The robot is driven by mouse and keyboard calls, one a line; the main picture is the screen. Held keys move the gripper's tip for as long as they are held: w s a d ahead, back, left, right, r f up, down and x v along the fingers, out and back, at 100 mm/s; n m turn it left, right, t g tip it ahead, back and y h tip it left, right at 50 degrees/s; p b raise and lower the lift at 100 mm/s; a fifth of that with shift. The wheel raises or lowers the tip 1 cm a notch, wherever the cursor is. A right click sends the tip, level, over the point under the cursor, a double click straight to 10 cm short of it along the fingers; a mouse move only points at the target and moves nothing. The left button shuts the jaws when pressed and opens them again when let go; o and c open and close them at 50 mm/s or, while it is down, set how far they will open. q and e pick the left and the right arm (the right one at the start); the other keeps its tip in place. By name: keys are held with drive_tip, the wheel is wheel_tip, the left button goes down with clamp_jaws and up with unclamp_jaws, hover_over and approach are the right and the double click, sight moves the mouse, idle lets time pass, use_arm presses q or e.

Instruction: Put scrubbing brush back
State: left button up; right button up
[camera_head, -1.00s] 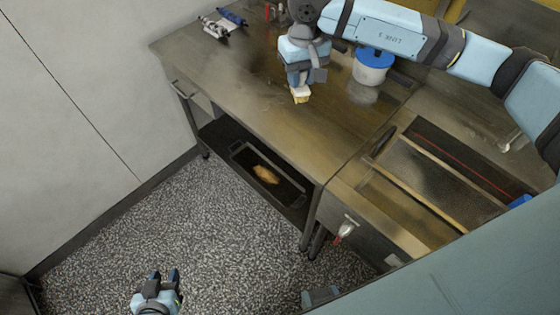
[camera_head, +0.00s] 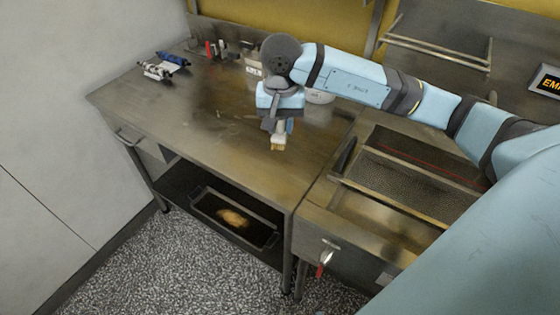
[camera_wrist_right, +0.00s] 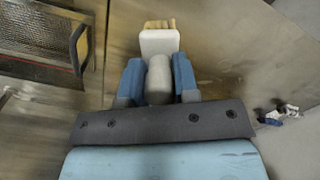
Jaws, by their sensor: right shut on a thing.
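The scrubbing brush (camera_head: 278,143) has a pale head with short tan bristles and hangs bristles down over the steel table (camera_head: 165,115). In the right wrist view the brush (camera_wrist_right: 160,42) points away from me, its grey handle between the blue fingers. My right gripper (camera_head: 279,124) is shut on that handle; it also shows in the right wrist view (camera_wrist_right: 158,85). I cannot tell the exact height of the bristles above the table. My left gripper is not in view.
A white tub (camera_head: 320,97) stands partly hidden behind my right arm. Blue and white rolls (camera_head: 165,65) lie at the back left. The mesh belt machine (camera_head: 400,165) adjoins on the right. A dark tray (camera_head: 205,200) sits on the lower shelf. The table's front left is clear.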

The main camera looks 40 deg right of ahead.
wheel_tip(320, 180, down, 12)
drive_tip(key=shift+p, duration=0.35)
drive_tip(key=shift+f, duration=0.3)
drive_tip(key=shift+f+b, duration=0.2)
drive_tip(key=shift+b, duration=0.1)
drive_tip(key=o, duration=0.9)
drive_tip(key=shift+r, duration=0.1)
wheel_tip(320, 180, up, 12)
drive_tip(key=shift+r+b, duration=0.15)
drive_tip(key=shift+b, duration=0.15)
